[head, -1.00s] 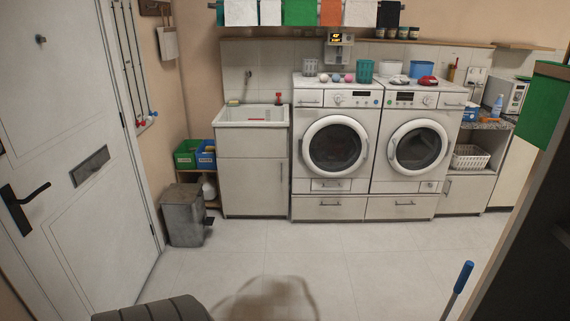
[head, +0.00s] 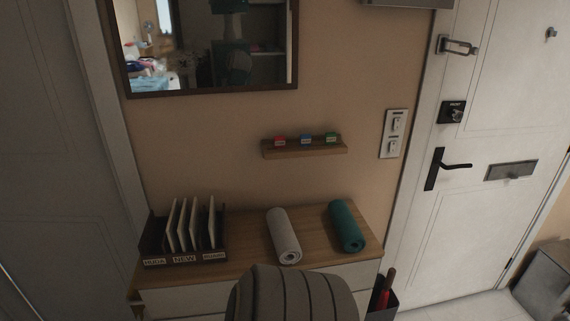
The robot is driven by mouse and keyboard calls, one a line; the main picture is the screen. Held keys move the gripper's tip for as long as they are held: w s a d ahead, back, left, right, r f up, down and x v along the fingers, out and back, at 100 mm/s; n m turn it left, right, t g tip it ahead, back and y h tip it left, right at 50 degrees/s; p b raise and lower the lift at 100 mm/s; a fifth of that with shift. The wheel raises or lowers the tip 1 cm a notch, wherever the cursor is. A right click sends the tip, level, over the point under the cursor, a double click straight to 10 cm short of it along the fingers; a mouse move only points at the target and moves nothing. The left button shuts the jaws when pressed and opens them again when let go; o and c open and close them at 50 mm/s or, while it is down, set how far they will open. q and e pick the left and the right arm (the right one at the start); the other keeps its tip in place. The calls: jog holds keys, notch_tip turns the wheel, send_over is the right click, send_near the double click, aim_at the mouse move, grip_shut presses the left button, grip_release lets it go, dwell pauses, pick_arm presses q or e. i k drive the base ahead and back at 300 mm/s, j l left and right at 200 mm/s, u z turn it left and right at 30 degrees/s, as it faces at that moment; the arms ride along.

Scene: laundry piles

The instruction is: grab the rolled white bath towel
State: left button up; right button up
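A rolled white towel (head: 284,235) lies on the wooden top of a low cabinet (head: 245,262) in the head view, its spiral end facing me. A rolled teal towel (head: 347,227) lies to its right, apart from it. Neither of my grippers shows in the head view. A dark grey ribbed rounded shape at the bottom middle covers part of the cabinet's front.
A dark rack (head: 183,236) with upright white panels and labels stands left of the white roll. Above are a small wall shelf (head: 304,150) with three little coloured items and a mirror (head: 210,45). A white door (head: 485,150) is at the right.

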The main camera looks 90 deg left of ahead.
aim_at(287, 248)
jog(key=u, duration=2.75)
